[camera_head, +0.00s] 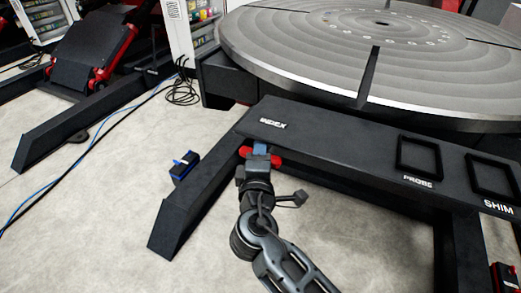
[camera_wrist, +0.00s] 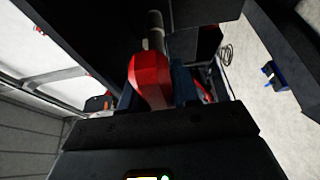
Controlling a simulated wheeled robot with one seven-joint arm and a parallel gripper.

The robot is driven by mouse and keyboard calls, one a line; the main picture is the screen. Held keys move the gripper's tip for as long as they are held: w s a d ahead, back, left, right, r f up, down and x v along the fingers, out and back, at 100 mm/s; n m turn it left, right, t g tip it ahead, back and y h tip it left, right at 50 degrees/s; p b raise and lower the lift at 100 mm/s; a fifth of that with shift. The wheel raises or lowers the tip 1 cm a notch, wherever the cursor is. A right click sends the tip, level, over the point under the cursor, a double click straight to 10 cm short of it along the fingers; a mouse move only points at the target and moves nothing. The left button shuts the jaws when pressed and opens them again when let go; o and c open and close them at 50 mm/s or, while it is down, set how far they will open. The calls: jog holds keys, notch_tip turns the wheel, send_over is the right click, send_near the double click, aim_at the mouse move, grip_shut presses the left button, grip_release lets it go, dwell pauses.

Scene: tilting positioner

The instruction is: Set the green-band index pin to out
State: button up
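A red crossbar handle (camera_head: 277,159) shows at the front face of the dark positioner frame, just below the word INDEX. In the wrist view the red handle (camera_wrist: 151,76) is large and close, with a grey shaft (camera_wrist: 155,30) running away from it. No green band shows in either view. My gripper (camera_head: 260,149) is at the handle, with red sticking out on both sides of it. In the wrist view my blue fingers (camera_wrist: 156,92) flank the handle closely on both sides, seemingly touching it. How far the pin sits in its hole is hidden.
The frame's top (camera_head: 330,146) carries empty square recesses marked PROBE (camera_head: 418,158) and SHIM (camera_head: 494,180). A large round grey table (camera_head: 400,55) stands above and behind. A small blue-and-black block (camera_head: 184,166) is left of the frame leg. Cables (camera_head: 90,150) cross the floor at left.

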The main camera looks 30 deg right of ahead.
grip_shut()
jog(key=shift+a, duration=0.1)
jog(key=shift+s+a+f, duration=0.1)
jog(key=shift+s+a, duration=0.5)
jog(key=shift+a, duration=0.2)
jog(key=shift+s+a, duration=0.55)
jog(key=shift+a, duration=0.25)
jog(key=shift+o, duration=1.3)
grip_release()
jog(key=v, duration=0.8)
jog(key=shift+b, duration=0.4)
